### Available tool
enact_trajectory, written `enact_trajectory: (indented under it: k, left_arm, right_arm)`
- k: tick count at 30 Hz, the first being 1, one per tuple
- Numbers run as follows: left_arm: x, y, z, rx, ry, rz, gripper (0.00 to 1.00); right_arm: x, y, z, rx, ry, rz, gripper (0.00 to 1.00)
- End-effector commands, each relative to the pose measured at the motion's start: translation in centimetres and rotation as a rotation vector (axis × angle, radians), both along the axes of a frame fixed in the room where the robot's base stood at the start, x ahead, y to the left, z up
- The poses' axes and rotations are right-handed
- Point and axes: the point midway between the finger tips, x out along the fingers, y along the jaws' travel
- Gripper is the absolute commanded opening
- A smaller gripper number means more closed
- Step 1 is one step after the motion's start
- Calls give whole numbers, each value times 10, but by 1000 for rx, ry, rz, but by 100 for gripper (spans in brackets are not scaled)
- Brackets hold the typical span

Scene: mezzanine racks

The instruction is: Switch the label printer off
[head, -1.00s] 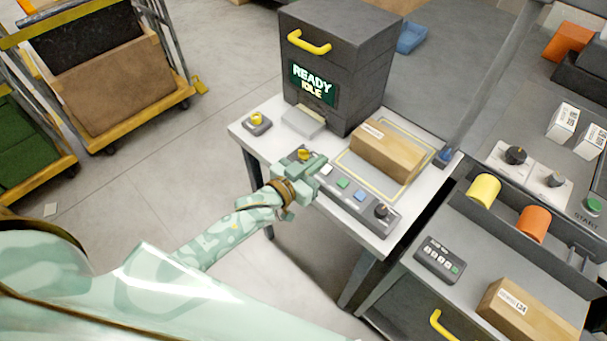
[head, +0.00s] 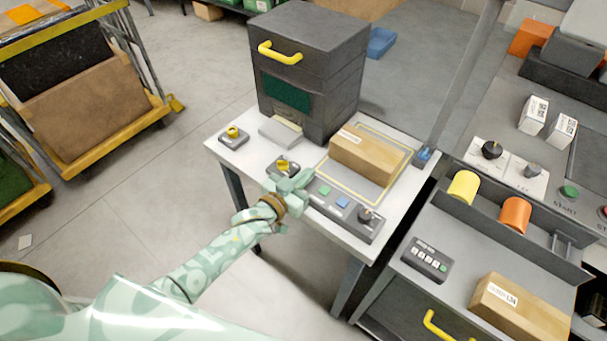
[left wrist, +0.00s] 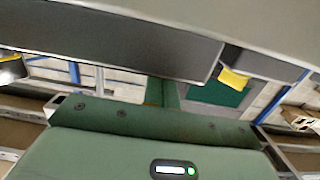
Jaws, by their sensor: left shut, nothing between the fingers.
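The label printer (head: 310,70) is a dark grey box with a yellow handle at the back of the white table. Its screen (head: 287,92) is dark green and shows no text. A grey control strip (head: 330,208) lies along the table's front edge. My left gripper (head: 292,182) is shut and empty over the strip's left part, just in front of the yellow knob. It hides part of the strip. I cannot tell whether it touches anything. My right gripper is not in view.
A cardboard box (head: 367,154) lies on the table right of the printer. A small box with a yellow button (head: 233,132) sits at the table's left corner. A second bench (head: 450,262) with cups and a parcel stands to the right.

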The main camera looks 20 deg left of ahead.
Motion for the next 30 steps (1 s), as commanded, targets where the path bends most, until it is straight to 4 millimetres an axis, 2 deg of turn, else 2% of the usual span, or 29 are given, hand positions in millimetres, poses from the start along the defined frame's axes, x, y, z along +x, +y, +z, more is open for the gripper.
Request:
enact_trajectory:
  k: [1,9,13,17,20,27,30]
  left_arm:
    - [1,-1,5,-2,-2,0,0]
    - [1,-1,1,0,-1,0,0]
    - [2,0,6,-1,-2,0,0]
    - [4,1,26,-2,-5,1,0]
    - [6,3,49,-1,-5,3,0]
    - [-46,22,66,0,0,2,0]
    - [-62,28,73,0,0,2,0]
  right_arm:
    - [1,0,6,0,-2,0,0]
    - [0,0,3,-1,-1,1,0]
    - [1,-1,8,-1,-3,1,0]
    - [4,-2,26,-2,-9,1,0]
    - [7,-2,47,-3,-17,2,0]
    - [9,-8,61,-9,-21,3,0]
    - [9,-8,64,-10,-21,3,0]
